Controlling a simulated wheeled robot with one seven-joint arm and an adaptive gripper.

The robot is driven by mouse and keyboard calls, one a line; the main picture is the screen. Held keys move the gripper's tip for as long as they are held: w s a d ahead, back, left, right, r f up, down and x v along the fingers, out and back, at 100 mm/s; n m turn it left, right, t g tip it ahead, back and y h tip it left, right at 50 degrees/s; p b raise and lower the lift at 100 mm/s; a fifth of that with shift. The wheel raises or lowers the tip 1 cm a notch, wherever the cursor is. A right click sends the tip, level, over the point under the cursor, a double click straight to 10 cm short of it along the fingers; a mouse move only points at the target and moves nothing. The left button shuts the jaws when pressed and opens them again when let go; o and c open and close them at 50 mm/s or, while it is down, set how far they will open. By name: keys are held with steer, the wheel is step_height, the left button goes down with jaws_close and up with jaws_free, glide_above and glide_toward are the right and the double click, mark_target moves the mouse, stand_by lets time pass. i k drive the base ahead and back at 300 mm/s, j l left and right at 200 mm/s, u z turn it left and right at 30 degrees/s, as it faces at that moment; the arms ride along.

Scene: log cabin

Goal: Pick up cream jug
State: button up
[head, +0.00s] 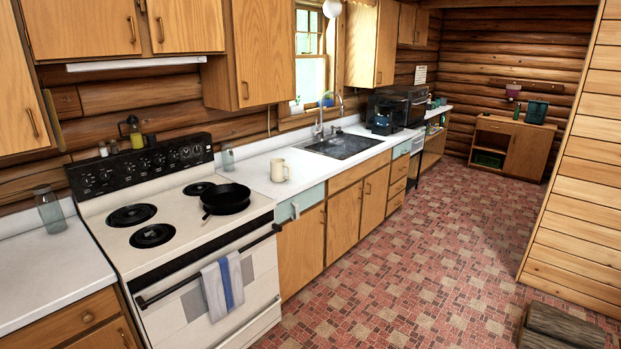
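A cream jug (279,171) stands upright on the white counter (262,186), just right of the stove and left of the sink. Its handle faces right. Nothing touches it that I can see. My gripper and arm do not show in the head view.
A black frying pan (226,199) sits on the stove (165,225) left of the jug. A glass (228,160) stands on the counter behind the pan. A glass jar (50,210) is on the left counter. The sink (345,146) lies beyond the jug. The tiled floor (420,260) is clear before the cabinets.

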mark_target(278, 166)
steer(key=i, duration=0.7)
steer(key=i+l+u, duration=0.1)
steer(key=i, duration=0.55)
steer(key=i+l+u, duration=0.1)
steer(key=i, duration=0.6)
steer(key=i+l+u, duration=0.2)
steer(key=i+u, duration=0.25)
steer(key=i+l+u, duration=1.1)
steer(key=l+u, duration=0.15)
steer(key=l, duration=0.25)
steer(key=i+l+u, duration=0.1)
steer(key=l, duration=0.15)
steer(key=i+l+u, duration=0.15)
steer(key=l, duration=0.15)
steer(key=k, duration=0.05)
